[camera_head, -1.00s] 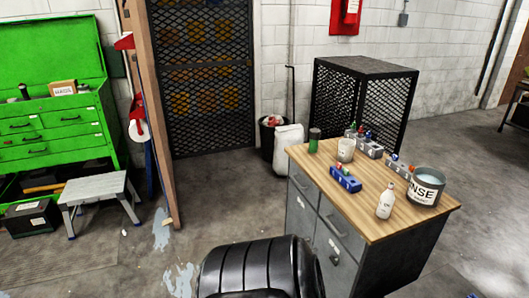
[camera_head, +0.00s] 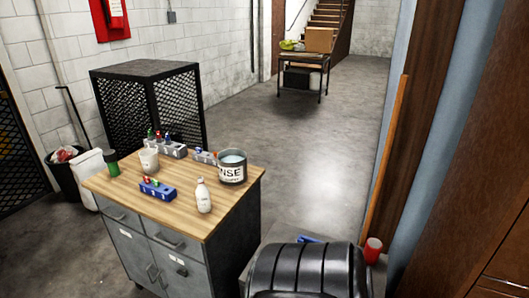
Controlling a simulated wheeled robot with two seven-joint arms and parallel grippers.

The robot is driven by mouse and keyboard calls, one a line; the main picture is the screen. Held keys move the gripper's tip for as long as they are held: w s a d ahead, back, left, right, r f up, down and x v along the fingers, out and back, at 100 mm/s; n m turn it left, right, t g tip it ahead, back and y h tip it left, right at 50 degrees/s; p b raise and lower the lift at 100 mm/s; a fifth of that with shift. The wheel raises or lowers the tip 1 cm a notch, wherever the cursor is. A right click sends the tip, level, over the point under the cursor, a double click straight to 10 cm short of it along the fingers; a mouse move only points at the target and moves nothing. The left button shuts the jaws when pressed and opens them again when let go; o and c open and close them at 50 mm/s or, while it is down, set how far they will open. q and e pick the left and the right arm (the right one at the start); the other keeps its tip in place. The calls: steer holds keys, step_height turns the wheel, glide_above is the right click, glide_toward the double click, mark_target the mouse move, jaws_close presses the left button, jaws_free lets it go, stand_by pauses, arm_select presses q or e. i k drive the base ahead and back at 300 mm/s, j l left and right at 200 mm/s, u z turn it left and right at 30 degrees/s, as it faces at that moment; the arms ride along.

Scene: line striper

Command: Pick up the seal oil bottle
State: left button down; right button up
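A small white bottle (camera_head: 203,196) with a label stands upright near the front edge of a wooden-topped cabinet (camera_head: 220,222). It looks like the seal oil bottle, but its label is too small to read. A large grey pot (camera_head: 232,167) marked "NSE" stands just behind it to the right. A blue block (camera_head: 158,189) with small coloured pieces sits to its left. Neither of my grippers is in view.
The cabinet top also holds a white cup (camera_head: 149,160), a green container (camera_head: 112,163) and more blocks. A black mesh cage (camera_head: 150,100) stands behind. A red cup (camera_head: 373,250) is at the right. Floor between the cabinet and the far cart (camera_head: 303,72) is clear.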

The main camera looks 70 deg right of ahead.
mark_target(203, 192)
steer(key=z, duration=1.75)
